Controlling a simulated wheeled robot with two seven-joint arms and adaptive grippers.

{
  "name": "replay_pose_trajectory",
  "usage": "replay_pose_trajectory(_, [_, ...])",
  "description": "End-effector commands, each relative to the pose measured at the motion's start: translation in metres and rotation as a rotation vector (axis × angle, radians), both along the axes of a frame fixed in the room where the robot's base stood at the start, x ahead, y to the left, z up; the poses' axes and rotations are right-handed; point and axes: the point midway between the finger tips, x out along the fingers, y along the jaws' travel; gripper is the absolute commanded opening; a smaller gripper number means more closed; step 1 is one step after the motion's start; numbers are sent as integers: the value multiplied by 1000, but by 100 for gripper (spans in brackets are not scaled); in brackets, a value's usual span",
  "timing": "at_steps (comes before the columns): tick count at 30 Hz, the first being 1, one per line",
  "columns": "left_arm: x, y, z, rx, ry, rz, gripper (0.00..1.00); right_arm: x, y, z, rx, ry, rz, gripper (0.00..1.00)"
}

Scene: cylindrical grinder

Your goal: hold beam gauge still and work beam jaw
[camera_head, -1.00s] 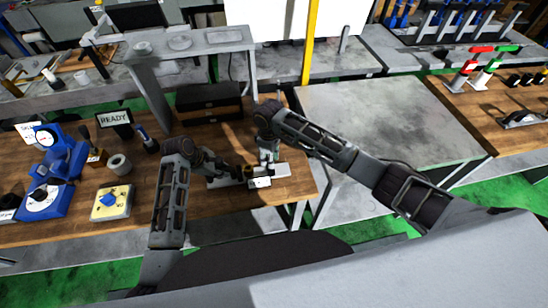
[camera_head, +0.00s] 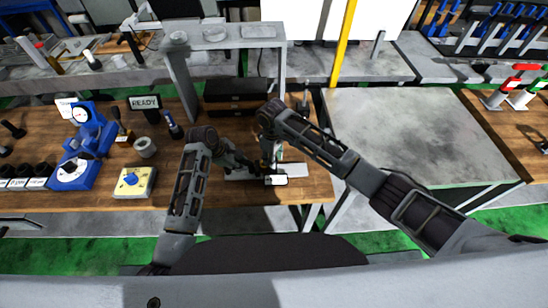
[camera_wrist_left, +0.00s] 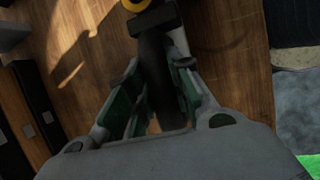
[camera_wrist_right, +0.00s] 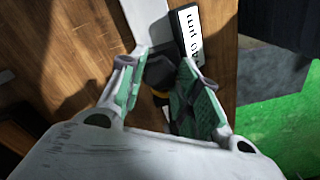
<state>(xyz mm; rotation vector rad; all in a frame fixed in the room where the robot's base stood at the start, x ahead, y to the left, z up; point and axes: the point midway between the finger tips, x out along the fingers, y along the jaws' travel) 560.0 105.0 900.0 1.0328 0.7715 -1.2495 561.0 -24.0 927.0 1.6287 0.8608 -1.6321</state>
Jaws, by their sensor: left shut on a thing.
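The beam gauge lies near the front right of the wooden bench, with a pale beam (camera_head: 302,170) and a small white display block (camera_head: 276,179). The display also shows in the right wrist view (camera_wrist_right: 190,35), beside the pale beam. My left gripper (camera_head: 243,166) is at the gauge's left part; in the left wrist view its fingers (camera_wrist_left: 155,100) are shut on a dark bar of the gauge. My right gripper (camera_head: 268,158) reaches down over the gauge's middle. In the right wrist view its fingers (camera_wrist_right: 160,85) stand apart on either side of a dark block; firm contact is not visible.
A dark box (camera_head: 236,95) stands behind the gauge under a grey stand (camera_head: 225,40). A READY sign (camera_head: 144,103), a blue dial device (camera_head: 82,150) and a yellow-topped box (camera_head: 133,182) stand to the left. A grey table (camera_head: 410,135) is at right.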

Motion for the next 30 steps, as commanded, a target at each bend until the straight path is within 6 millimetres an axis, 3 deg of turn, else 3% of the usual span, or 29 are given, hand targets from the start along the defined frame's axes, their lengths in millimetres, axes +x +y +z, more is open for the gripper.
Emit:
replay_pose_trajectory(1, [-2,-9,1,-13,1,-12,0,-4,11,2,19,0,13,38])
replay_pose_trajectory(5, [-2,-9,1,-13,0,-9,0,-3,9,2,16,0,12,53])
replay_pose_trajectory(20, [0,-4,1,-7,-1,-3,0,-1,5,8,9,-1,7,53])
replay_pose_trajectory(30, [0,-3,1,-4,-2,-2,0,-1,5,47,10,-1,8,53])
